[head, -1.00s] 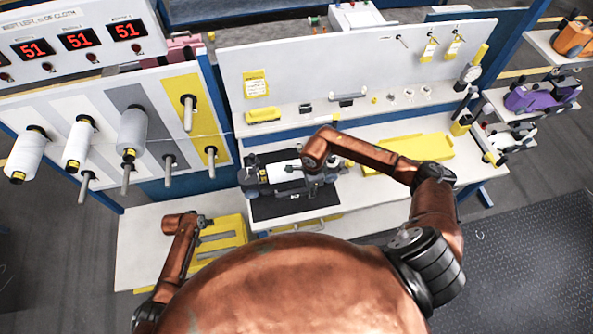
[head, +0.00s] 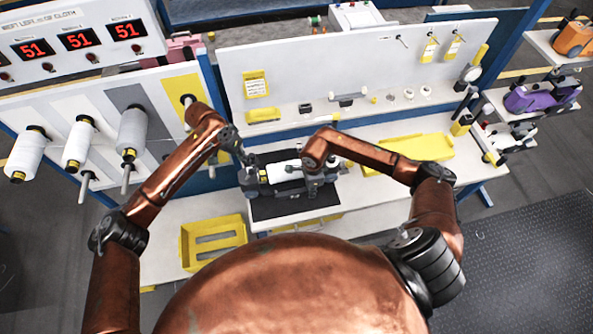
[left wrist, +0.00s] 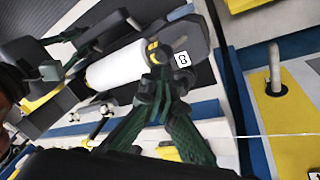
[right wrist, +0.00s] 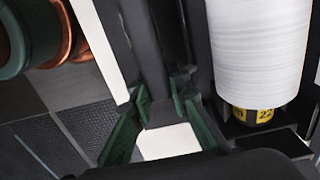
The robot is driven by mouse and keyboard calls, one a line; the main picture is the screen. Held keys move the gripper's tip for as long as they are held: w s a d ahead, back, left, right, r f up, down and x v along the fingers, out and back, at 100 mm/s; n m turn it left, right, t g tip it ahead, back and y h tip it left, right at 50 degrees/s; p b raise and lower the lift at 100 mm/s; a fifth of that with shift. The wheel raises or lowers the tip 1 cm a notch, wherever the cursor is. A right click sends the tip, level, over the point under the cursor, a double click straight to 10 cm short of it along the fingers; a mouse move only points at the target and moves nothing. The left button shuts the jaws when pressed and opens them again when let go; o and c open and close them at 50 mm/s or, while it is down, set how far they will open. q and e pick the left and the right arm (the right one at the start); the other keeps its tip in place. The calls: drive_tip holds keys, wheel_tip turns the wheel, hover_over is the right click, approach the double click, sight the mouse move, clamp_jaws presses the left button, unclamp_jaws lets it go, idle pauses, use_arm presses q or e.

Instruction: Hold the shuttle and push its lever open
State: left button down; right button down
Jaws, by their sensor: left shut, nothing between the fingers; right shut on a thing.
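The shuttle (head: 266,182) is a dark grey body holding a white bobbin (head: 284,172) with a black and yellow end. It lies on the black mat (head: 285,209) on the bench. My right gripper (head: 314,186) is over the shuttle's right part and shut on it; the right wrist view shows its fingers (right wrist: 162,100) on a dark bar beside the bobbin (right wrist: 262,50). My left gripper (head: 246,160) is shut and empty at the shuttle's left end. In the left wrist view its fingertips (left wrist: 158,82) are close to the bobbin's yellow-banded end; contact is unclear. I cannot make out the lever.
A yellow tray (head: 436,147) lies at the right of the bench, and a yellow bin (head: 186,240) stands at front left. The creel panel with white spools (head: 77,148) and pegs is left of the bench, close to my left arm. A shelf with small parts runs behind.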

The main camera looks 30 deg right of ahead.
sight(252, 172)
use_arm(q)
drive_tip(key=shift+s+d+r+m, duration=0.3)
drive_tip(key=shift+s+d+r, duration=0.3)
drive_tip(key=shift+r, duration=0.1)
drive_tip(key=shift+s+f, duration=0.1)
drive_tip(key=shift+f, duration=0.05)
drive_tip(key=shift+x, duration=4.3)
